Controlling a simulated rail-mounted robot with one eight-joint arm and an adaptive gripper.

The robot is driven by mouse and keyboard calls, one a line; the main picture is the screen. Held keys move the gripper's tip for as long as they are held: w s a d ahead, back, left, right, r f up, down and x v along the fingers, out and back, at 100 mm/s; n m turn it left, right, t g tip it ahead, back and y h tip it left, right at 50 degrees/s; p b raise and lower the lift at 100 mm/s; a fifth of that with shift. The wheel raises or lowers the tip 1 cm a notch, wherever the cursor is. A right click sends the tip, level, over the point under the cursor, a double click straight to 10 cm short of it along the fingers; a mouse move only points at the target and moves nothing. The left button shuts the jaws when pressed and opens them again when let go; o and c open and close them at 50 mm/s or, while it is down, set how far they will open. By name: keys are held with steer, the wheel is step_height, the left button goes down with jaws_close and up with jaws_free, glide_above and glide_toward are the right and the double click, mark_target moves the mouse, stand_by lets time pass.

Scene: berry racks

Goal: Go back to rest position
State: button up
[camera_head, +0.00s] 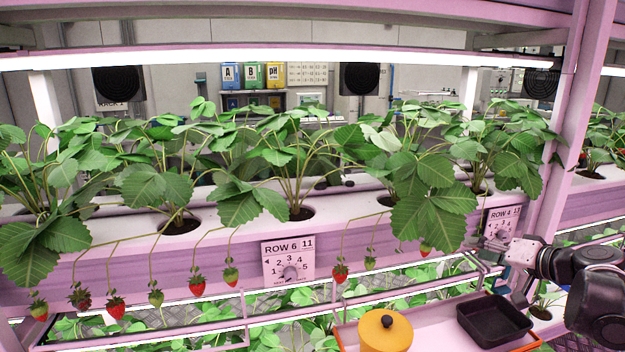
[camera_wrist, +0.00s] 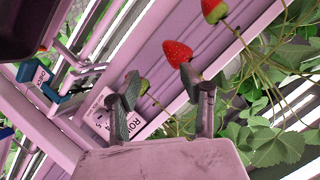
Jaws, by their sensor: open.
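My gripper (camera_wrist: 163,92) is open, its two grey fingers spread apart with nothing held between them. In the head view my gripper (camera_head: 503,268) is at the right, in front of the rack near the ROW 4 sign (camera_head: 501,222). A red strawberry (camera_wrist: 177,52) shows beyond the fingertips, close to the right finger in the picture; I cannot tell how far apart they are. A greenish berry (camera_wrist: 144,86) shows between the fingers, farther back. Another red strawberry (camera_wrist: 214,11) is at the top of the wrist view.
Strawberry plants line the pink trough (camera_head: 221,236), with several berries hanging in front. A ROW 6 sign (camera_head: 288,262) is on its face. Below are a black tray (camera_head: 494,320) and a yellow lidded pot (camera_head: 385,332). A pink rack post (camera_head: 572,130) stands at the right.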

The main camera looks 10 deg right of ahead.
steer(key=s+a+r+n+g+p, duration=0.1)
steer(key=s+a+r+g+p, duration=0.15)
steer(key=a, duration=0.85)
steer(key=s+a+r+n+g+h+p, duration=0.1)
steer(key=s+a+n+g+h+p, duration=0.1)
steer(key=s+a, duration=0.5)
steer(key=s+a+r+n+g+h+p, duration=0.1)
steer(key=s+a+r+h+p, duration=0.1)
steer(key=s+a, duration=0.5)
steer(key=shift+s+a+n+g+p, duration=0.35)
steer(key=shift+s+p, duration=0.25)
steer(key=shift+s, duration=2.1)
